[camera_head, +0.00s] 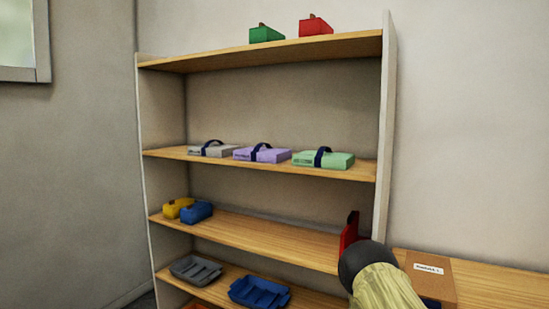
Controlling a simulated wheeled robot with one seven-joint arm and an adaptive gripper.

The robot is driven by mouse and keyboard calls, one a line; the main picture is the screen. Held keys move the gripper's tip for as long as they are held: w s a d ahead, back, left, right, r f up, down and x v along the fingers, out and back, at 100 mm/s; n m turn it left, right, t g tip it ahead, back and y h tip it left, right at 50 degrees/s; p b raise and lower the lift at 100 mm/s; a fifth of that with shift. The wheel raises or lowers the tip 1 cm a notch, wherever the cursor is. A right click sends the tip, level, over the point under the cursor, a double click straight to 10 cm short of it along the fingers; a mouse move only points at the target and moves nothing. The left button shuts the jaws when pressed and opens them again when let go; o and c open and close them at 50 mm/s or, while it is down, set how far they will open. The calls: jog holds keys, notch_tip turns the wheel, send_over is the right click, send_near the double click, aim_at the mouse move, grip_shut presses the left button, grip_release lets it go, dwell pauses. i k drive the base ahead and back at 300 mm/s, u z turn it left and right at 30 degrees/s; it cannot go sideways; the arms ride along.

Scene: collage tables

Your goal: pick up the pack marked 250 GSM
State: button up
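Three flat packs with dark blue straps lie in a row on the second shelf from the top. They are a grey pack (207,152), a purple pack (262,156) and a green pack (335,162). Their markings are too small to read, so I cannot tell which is marked 250 GSM.
A green block (266,35) and a red block (316,28) sit on the top shelf. Yellow (176,208) and blue (197,212) bins are on the third shelf; grey (196,270) and blue (259,293) trays lie below. A labelled brown box (436,284) is on the right table.

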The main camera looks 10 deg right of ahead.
aim_at(269, 154)
jog(key=k, duration=0.6)
jog(key=u, duration=0.8)
jog(key=i, duration=1.2)
jog(key=z, duration=0.25)
